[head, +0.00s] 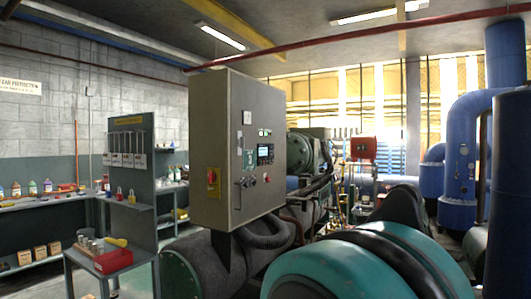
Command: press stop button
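A tall grey control cabinet (235,110) stands in the middle of the head view. Its front door carries a small dark display (265,154) with a row of small controls (252,181) below it. These controls are too small to tell which is the stop button. A red control on a yellow plate (212,183) sits on the cabinet's left side face. My gripper does not show in this view.
A large teal and black rounded machine body (345,268) fills the lower right foreground. A dark cylinder (205,262) lies below the cabinet. Left are a tool board (130,165) and a small table with a red tray (113,260). Blue pipes (462,150) stand at right.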

